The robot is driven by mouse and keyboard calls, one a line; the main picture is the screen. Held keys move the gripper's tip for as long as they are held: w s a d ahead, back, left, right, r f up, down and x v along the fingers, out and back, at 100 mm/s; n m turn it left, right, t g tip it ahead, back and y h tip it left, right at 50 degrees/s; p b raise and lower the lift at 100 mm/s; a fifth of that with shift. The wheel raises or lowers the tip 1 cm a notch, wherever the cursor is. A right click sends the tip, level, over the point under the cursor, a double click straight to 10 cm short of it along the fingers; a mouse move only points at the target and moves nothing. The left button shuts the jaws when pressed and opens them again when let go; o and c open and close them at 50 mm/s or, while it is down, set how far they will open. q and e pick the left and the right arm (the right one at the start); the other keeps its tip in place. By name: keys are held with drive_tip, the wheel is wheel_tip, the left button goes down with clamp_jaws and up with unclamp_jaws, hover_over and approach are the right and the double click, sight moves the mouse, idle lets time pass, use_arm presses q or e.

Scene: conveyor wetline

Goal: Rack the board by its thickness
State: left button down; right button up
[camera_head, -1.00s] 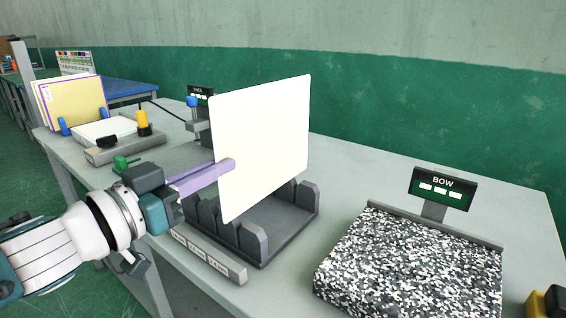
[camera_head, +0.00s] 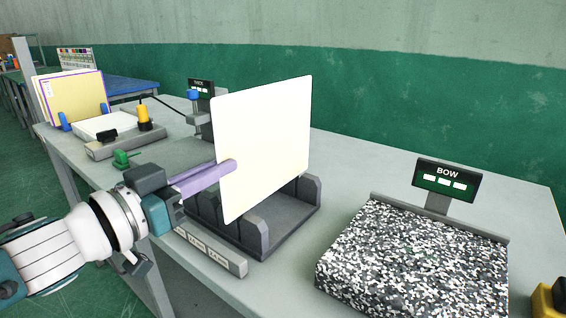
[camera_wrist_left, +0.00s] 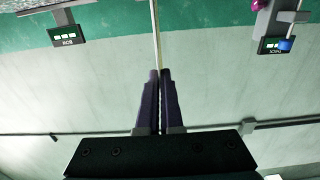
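My left gripper (camera_head: 229,167) is shut on a thin cream-white board (camera_head: 265,140) and holds it upright by its left edge. In the left wrist view the purple fingers (camera_wrist_left: 157,75) are closed on the board (camera_wrist_left: 155,30), seen edge-on. The dark grey rack (camera_head: 283,228) with upright dividers stands on the table below and behind the board. The board hides part of the rack, and I cannot tell whether its lower edge is in a slot. A label strip (camera_head: 212,252) with several printed thicknesses runs along the rack's front. My right gripper is not in view.
A speckled block (camera_head: 415,262) with a BOW display (camera_head: 446,180) stands at the right. A gauge with a THICK display (camera_head: 200,88) is behind the board. A holder with upright boards (camera_head: 75,98) and a scale-like device (camera_head: 110,130) stand at the far left. A yellow object (camera_head: 545,298) is at the right edge.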

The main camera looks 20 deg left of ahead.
use_arm(q)
drive_tip(key=shift+f+b, duration=2.25)
drive_tip(key=shift+f, duration=0.45)
drive_tip(key=c, duration=1.3)
unclamp_jaws()
drive_tip(key=p+v, duration=0.2)
drive_tip(key=v, duration=0.2)
drive_tip(key=shift+s+a, duration=0.1)
drive_tip(key=shift+s, duration=0.1)
drive_tip(key=o, duration=0.5)
drive_tip(key=shift+o, duration=0.2)
